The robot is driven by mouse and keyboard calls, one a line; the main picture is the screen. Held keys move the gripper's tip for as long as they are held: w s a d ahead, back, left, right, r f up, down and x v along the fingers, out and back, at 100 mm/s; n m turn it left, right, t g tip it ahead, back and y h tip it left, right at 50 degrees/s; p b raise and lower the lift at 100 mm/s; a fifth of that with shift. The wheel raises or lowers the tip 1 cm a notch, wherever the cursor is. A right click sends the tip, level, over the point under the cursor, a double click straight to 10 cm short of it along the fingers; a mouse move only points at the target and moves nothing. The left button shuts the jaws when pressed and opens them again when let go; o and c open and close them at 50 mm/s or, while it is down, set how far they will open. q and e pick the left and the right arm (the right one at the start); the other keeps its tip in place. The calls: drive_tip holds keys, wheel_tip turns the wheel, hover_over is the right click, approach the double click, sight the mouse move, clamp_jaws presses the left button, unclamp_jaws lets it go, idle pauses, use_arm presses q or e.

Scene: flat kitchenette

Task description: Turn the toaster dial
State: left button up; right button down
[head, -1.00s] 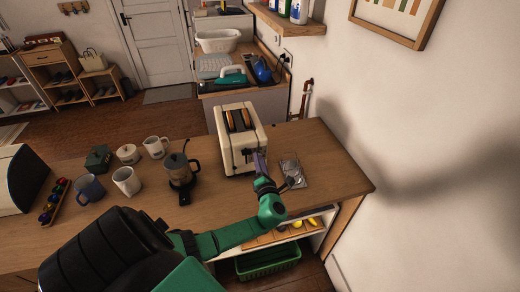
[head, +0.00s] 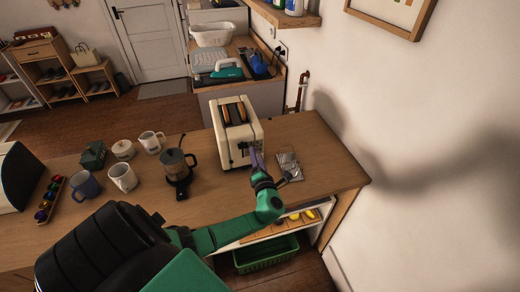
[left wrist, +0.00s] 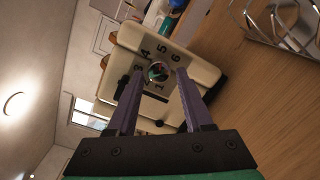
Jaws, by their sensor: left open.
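The cream toaster (head: 228,140) stands on the wooden counter, with two slices of browned bread (head: 234,112) in its slots. In the left wrist view its end face (left wrist: 191,70) shows a round dial (left wrist: 158,71) ringed by numbers. My left gripper (head: 256,157) is at that end of the toaster. In the left wrist view its two purple fingers (left wrist: 160,76) are apart, one on each side of the dial; I cannot tell whether they touch it. My right gripper is not in view.
A metal wire rack (head: 288,165) lies right of the toaster, close to my left gripper. A coffee press (head: 176,165) and several mugs stand to the left. The wall bounds the counter on the right.

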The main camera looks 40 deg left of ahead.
use_arm(q)
drive_tip(key=b+v, duration=0.2)
drive_tip(key=v, duration=1.2)
